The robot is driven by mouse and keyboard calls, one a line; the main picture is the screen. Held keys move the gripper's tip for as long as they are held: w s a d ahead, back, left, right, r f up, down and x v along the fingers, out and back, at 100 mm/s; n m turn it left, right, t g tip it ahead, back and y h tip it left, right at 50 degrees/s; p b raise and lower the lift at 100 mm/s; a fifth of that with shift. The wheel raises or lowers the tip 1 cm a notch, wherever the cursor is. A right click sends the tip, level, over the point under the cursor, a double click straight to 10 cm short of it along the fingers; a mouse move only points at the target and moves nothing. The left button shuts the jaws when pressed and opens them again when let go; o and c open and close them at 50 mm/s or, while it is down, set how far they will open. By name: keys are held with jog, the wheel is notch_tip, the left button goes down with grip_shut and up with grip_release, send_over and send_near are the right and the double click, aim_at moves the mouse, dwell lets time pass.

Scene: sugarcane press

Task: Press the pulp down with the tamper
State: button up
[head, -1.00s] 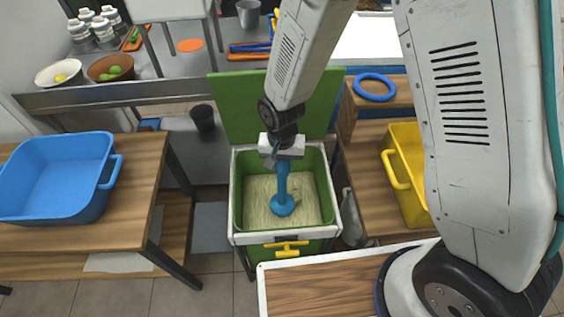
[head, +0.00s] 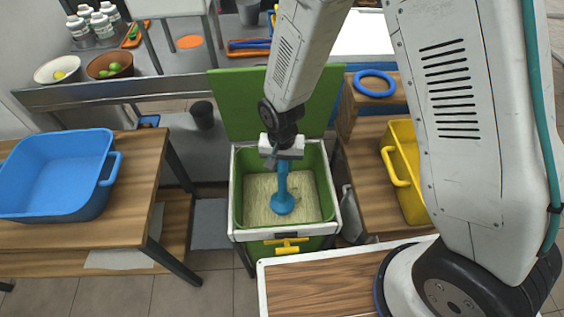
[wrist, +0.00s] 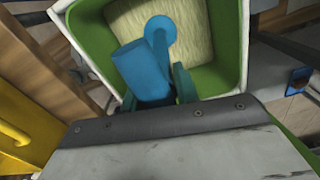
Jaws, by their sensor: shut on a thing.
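The blue tamper (head: 283,203) stands nearly upright inside the green bin (head: 325,183). Its round foot is on or just above the pale fibrous pulp (head: 310,205); I cannot tell how firmly it touches. My gripper (head: 284,158) is shut on the tamper's upper end, above the bin. In the wrist view, the tamper handle (wrist: 142,66) sits between the dark green fingers of my gripper (wrist: 160,88), and the foot shows over the pulp (wrist: 190,30). The pulp fills the bin floor with a fairly level surface.
The bin's green lid (head: 235,100) stands open behind. A blue tub (head: 50,180) sits on the left wooden table, and a yellow crate (head: 408,170) on the right bench. A blue ring (head: 374,75) lies behind it. A yellow handle (head: 286,246) is on the bin's front.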

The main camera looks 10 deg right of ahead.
jog(key=shift+f, duration=2.5)
notch_tip(320, 180, up, 22)
dwell(1.6)
dwell(0.3)
